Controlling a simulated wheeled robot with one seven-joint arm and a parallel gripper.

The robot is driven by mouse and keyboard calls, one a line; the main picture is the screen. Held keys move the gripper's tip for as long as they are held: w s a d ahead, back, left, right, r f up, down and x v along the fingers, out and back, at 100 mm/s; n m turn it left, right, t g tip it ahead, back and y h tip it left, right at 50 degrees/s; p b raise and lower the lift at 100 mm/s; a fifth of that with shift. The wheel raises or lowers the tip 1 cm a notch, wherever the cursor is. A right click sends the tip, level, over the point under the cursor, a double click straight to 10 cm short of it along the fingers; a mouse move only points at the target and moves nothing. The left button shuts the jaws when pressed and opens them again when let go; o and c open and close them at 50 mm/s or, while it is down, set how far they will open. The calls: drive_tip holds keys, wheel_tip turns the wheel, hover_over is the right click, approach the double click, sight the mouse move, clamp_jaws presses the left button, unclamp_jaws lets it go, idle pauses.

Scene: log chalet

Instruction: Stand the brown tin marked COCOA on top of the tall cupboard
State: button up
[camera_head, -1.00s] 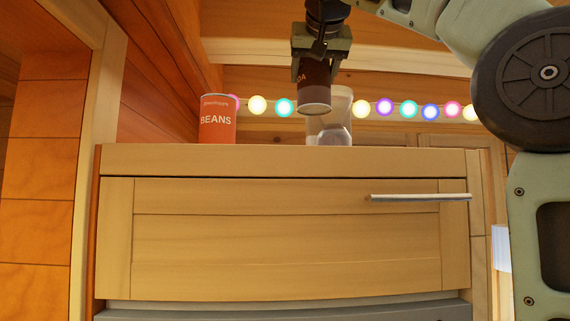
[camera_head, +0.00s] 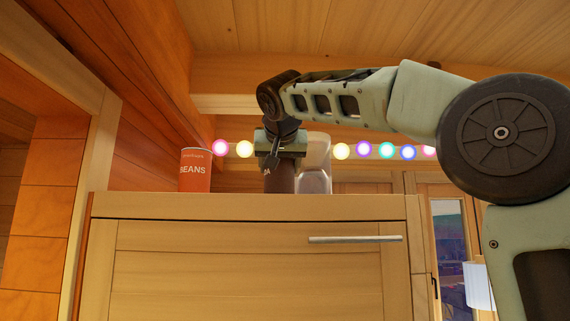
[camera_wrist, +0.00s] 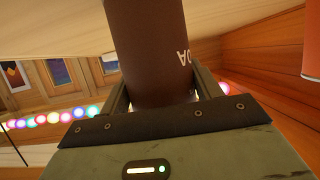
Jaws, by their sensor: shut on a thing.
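The brown COCOA tin (camera_head: 280,181) is in my gripper (camera_head: 281,158), which is shut on its upper part. The tin looks upright at the top of the tall cupboard (camera_head: 250,207), between the BEANS tin and a clear jar. Its lower end meets the line of the cupboard's front edge, so I cannot tell whether it touches the top. In the wrist view the tin (camera_wrist: 150,45) sits between both fingers of my gripper (camera_wrist: 162,88), its lettering upside down and partly visible. A pale wooden surface lies close to its far end there.
The orange BEANS tin (camera_head: 195,170) stands left of the COCOA tin with a gap between. The clear jar (camera_head: 315,168) stands close on the right, partly behind my gripper. A string of coloured lights (camera_head: 363,149) hangs behind. The cupboard top further right looks clear.

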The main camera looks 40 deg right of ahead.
drive_tip(key=shift+s, duration=0.1)
drive_tip(key=o, duration=1.1)
drive_tip(key=shift+r, duration=0.2)
drive_tip(key=b+v, duration=0.4)
drive_tip(key=v, duration=0.8)
drive_tip(key=shift+f, duration=0.15)
